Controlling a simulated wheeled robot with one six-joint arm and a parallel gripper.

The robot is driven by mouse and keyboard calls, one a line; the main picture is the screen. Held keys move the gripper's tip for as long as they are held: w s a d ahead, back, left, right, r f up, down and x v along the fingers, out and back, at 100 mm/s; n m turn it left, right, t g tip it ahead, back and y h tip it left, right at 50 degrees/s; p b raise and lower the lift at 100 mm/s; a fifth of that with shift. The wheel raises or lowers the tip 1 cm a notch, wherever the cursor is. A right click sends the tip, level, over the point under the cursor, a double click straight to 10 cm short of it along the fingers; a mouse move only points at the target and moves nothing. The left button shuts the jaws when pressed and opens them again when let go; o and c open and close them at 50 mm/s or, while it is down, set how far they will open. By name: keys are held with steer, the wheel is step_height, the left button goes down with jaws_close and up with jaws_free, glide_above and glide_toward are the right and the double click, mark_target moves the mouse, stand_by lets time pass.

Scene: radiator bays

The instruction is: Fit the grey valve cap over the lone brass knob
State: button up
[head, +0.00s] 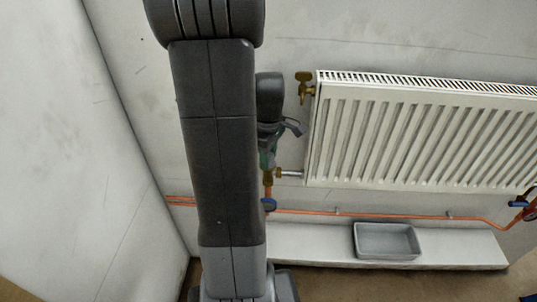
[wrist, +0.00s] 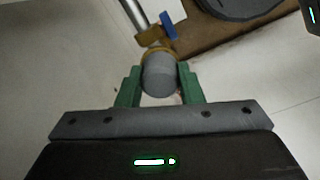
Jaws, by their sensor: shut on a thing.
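My gripper (wrist: 158,88) is shut on the grey valve cap (wrist: 160,75), which sits between its green fingers in the wrist view. Just beyond the cap is a brass valve body (wrist: 152,37) with a blue lever (wrist: 168,25); brass shows around the cap's far edge. Whether the cap touches or covers the brass I cannot tell. In the head view my gripper (head: 267,155) is just above this lower brass valve (head: 278,175), left of the radiator; my arm partly hides it, and the cap is not clear there. Another brass fitting (head: 304,85) is at the radiator's upper left corner.
The white radiator (head: 420,135) hangs close right of my gripper. A copper pipe (head: 390,215) runs low along the wall. A grey tray (head: 387,255) lies on the white ledge (head: 455,250). A red wheel and blue lever (head: 518,203) are at the right edge.

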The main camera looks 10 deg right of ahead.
steer(key=shift+f, duration=0.15)
steer(key=o, duration=1.6)
steer(key=shift+r+p, duration=2)
steer(key=shift+r, duration=0.45)
